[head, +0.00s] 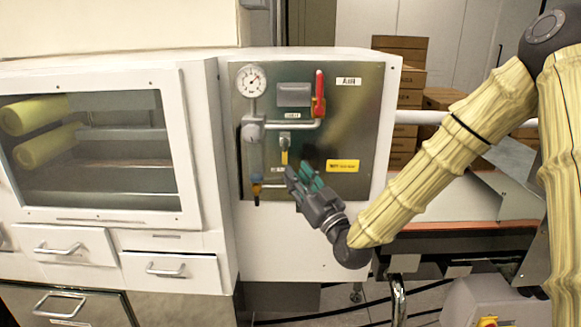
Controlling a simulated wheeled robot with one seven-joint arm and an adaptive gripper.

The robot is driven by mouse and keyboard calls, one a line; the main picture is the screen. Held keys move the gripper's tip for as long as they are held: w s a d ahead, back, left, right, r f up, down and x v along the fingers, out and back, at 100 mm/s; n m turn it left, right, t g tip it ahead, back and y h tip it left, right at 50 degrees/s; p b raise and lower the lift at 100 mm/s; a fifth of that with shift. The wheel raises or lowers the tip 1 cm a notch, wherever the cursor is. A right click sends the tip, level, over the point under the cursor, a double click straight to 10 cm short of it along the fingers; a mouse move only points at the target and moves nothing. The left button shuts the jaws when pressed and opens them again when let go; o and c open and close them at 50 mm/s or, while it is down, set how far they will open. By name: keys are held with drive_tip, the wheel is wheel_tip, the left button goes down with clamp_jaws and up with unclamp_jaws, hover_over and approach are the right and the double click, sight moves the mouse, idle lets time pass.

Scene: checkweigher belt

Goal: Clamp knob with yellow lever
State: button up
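The yellow lever (284,156) hangs straight down below a small grey valve fitting (285,138) on the steel panel (350,120). My gripper (297,172) is in front of the panel, just below and to the right of the lever's lower end. Its dark fingers with teal pads point up and left and look spread apart, with nothing seen between them. I cannot tell whether a fingertip touches the lever.
A red lever (319,92) on a grey pipe and a round gauge (251,81) sit higher on the panel. A windowed cabinet (197,150) stands further left. Brown boxes (402,88) are stacked behind.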

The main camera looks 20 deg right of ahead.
drive_tip(key=v, duration=0.7)
idle(0.3)
drive_tip(key=s+a+f+m+g+h+p, duration=0.1)
drive_tip(key=s+f+g, duration=0.25)
drive_tip(key=f, duration=0.75)
drive_tip(key=s+a+f+g+h+p, duration=0.1)
drive_tip(key=s+f+g+p, duration=0.2)
drive_tip(key=f, duration=0.7)
drive_tip(key=s+a+f+m+g+h, duration=0.1)
drive_tip(key=s+f+g, duration=0.35)
drive_tip(key=f, duration=0.65)
drive_tip(key=s+d+f+m+g+h+p, duration=0.1)
drive_tip(key=s+f+g, duration=0.4)
drive_tip(key=s, duration=0.8)
drive_tip(key=s+d+f+g+h+p, duration=0.1)
drive_tip(key=s+f+g+h, duration=0.1)
drive_tip(key=s+f+g, duration=0.3)
drive_tip(key=s+f, duration=0.4)
drive_tip(key=s, duration=0.5)
drive_tip(key=shift+d+f+m+h+p, duration=0.2)
drive_tip(key=shift+f+m+h+p, duration=0.1)
drive_tip(key=shift+f+m+p, duration=0.1)
